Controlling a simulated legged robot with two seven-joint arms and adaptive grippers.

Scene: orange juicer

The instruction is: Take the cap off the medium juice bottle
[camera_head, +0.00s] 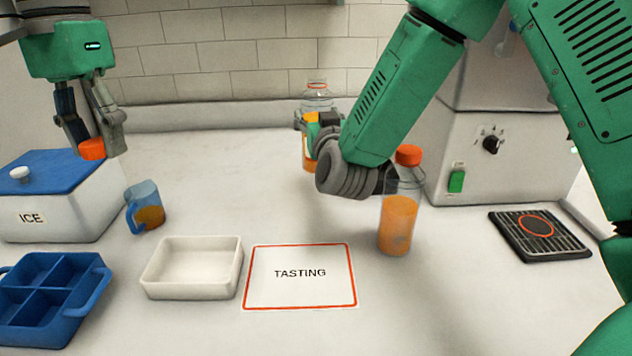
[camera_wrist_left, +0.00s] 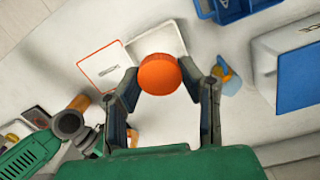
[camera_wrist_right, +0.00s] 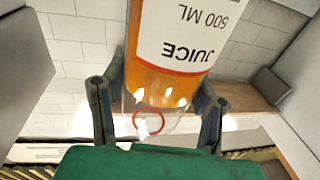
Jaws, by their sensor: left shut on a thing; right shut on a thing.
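My left gripper (camera_head: 92,148) is shut on an orange cap (camera_head: 92,149) at the upper left, above the white ICE box. The cap also shows between the fingers in the left wrist view (camera_wrist_left: 160,74). My right gripper (camera_head: 318,125) is shut around a clear juice bottle (camera_head: 316,98) near the back wall. This bottle has no orange cap on its top, where a thin red ring shows. In the right wrist view its label (camera_wrist_right: 192,30) reads JUICE 500 ML. The gripper and arm hide part of the bottle in the head view.
Another orange-capped juice bottle (camera_head: 398,222) stands in front of my right arm. A TASTING mat (camera_head: 300,292), white tray (camera_head: 190,290), blue divided crate (camera_head: 50,295), blue jug (camera_head: 146,205) and ICE box (camera_head: 75,220) lie left. A grey machine (camera_head: 520,165) stands right.

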